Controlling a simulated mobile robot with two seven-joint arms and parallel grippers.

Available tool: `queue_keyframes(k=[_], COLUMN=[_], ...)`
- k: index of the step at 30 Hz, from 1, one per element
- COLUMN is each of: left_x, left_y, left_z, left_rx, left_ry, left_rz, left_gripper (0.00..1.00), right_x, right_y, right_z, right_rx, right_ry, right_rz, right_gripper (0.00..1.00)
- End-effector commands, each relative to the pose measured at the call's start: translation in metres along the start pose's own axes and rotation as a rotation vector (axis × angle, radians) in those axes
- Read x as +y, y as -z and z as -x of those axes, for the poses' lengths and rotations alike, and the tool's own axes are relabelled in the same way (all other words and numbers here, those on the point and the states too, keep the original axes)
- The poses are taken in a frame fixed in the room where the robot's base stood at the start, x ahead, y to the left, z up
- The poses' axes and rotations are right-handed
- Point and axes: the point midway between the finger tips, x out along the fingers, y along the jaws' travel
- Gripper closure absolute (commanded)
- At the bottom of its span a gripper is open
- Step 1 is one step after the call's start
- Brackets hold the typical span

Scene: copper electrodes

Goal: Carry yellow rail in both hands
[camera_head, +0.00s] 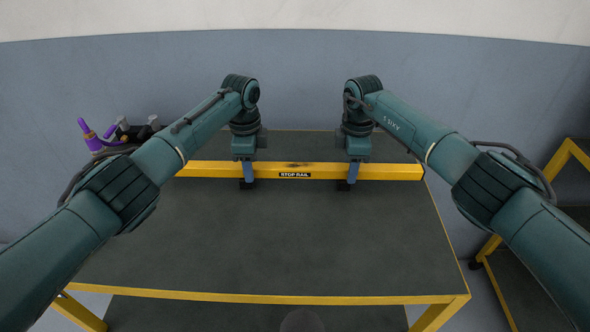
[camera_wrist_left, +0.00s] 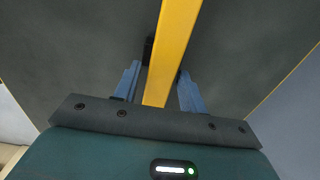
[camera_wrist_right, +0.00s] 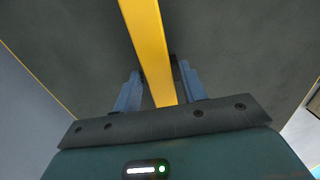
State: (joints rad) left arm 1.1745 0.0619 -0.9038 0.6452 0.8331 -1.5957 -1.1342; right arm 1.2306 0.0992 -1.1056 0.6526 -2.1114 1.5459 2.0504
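The yellow rail (camera_head: 222,170) is a long straight bar with a black "STOP RAIL" label at its middle and a dark smudge above it. It lies level across the rear half of the dark table top. My left gripper (camera_head: 248,178) points down on it left of the label, and my right gripper (camera_head: 346,179) right of it. The right wrist view shows the rail (camera_wrist_right: 148,45) likewise between the fingers. Any gap under the rail cannot be made out.
The table top (camera_head: 270,235) in front of the rail is bare, with a yellow frame edge (camera_head: 250,298). Purple-handled items (camera_head: 88,134) stand at the back left. Another yellow-framed table (camera_head: 562,157) is at the right. A blue-grey wall is behind.

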Motion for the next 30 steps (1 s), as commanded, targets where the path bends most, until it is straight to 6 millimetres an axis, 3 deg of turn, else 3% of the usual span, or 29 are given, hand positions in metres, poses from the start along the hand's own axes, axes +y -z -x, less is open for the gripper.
queue_keyframes(k=[15,30], left_x=[-0.0001,-0.0004], left_y=[0.0000,0.0001], left_z=[0.0003,0.0096], left_rx=[0.000,0.000], left_ry=[0.000,0.002], left_rz=[0.000,0.000], left_gripper=[1.00,1.00], right_x=[0.0000,0.0003], right_y=[0.0000,0.0001], right_z=[0.0003,0.0094], right_rx=[0.000,0.001], right_ry=[0.000,-0.001], right_rz=[0.000,0.000], right_gripper=[1.00,1.00])
